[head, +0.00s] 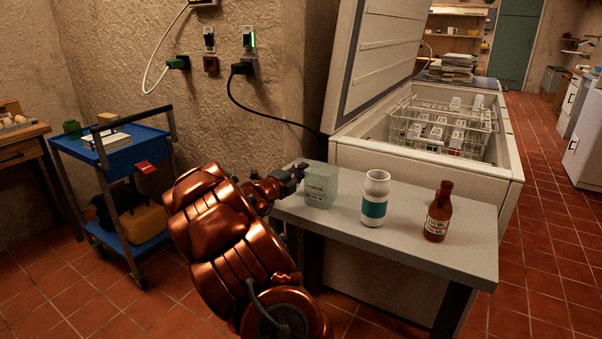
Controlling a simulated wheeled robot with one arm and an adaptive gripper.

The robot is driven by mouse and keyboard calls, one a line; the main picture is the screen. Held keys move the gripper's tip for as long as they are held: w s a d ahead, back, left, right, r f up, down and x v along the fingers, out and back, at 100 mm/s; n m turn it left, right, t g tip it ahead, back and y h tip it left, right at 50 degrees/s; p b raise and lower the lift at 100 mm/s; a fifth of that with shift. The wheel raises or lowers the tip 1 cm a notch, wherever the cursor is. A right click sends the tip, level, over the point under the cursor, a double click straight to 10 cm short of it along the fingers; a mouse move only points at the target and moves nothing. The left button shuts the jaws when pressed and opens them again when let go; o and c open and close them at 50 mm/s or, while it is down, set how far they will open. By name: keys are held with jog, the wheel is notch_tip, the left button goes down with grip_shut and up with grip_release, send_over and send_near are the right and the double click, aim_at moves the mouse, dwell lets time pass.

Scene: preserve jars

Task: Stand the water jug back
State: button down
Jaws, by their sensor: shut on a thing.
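A pale green, see-through squarish container (321,186), which looks like the water jug, is upright at the left end of the grey table (425,230). Small labels show on its front. I cannot tell whether its base touches the tabletop. My gripper (297,172) is at its upper left side and is shut on it. The dark fingers are small here, and the exact grip is hard to see.
A white bottle with a teal band (375,198) and a brown sauce bottle (438,212) stand right of the container. An open chest freezer (425,165) is behind the table. A blue cart (120,150) is at left. The table's front right is clear.

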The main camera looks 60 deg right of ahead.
jog(key=c, duration=1.1)
grip_release()
jog(key=shift+c, duration=0.2)
jog(key=shift+p, duration=0.75)
jog(key=shift+w+a+f, duration=0.1)
jog(key=shift+a, duration=3.85)
